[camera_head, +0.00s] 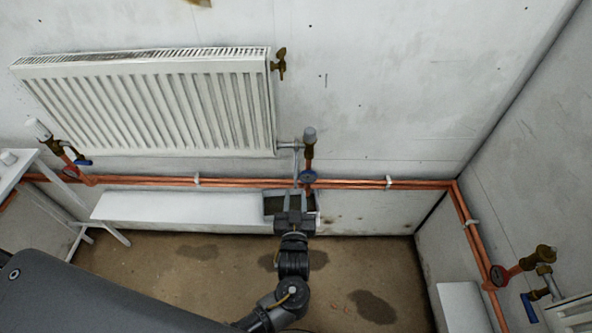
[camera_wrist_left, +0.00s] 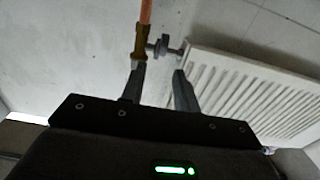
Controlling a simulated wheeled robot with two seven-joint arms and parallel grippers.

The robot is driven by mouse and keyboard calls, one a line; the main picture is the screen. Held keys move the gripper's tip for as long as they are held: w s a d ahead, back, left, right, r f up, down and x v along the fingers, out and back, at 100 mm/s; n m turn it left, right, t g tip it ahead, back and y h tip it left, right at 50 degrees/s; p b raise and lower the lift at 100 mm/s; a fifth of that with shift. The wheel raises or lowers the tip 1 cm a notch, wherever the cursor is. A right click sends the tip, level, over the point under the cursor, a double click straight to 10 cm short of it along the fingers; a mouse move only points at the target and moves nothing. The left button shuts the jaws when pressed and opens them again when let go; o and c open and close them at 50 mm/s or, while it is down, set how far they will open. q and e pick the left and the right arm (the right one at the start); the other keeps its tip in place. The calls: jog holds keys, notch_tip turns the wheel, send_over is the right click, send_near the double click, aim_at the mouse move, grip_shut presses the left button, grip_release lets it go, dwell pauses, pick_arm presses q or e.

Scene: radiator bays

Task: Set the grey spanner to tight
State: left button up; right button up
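A thin grey bar (camera_head: 297,166), which looks like the grey spanner, hangs down from the pipe joint between the radiator and the grey-capped valve (camera_head: 310,136). My left gripper (camera_head: 295,198) is in front of and below this joint in the head view. In the left wrist view, my left gripper (camera_wrist_left: 160,72) is open, with a clear gap between its two fingers. A grey fitting (camera_wrist_left: 163,46) shows just beyond the fingertips, beside a brass part and copper pipe. I cannot tell the spanner's handle apart there. My right gripper is out of view.
The white radiator (camera_head: 150,105) hangs on the wall to the left. Copper pipes (camera_head: 350,184) run along the wall and round the corner. A white ledge (camera_head: 185,207) with a dark open box (camera_head: 275,206) sits below. Another valve (camera_head: 540,258) is at right.

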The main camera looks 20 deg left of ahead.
aim_at(296, 176)
pick_arm(q)
jog(key=p+x, duration=0.1)
jog(key=x, duration=0.9)
jog(key=shift+w+a, duration=0.1)
jog(key=shift+w, duration=0.2)
grip_shut()
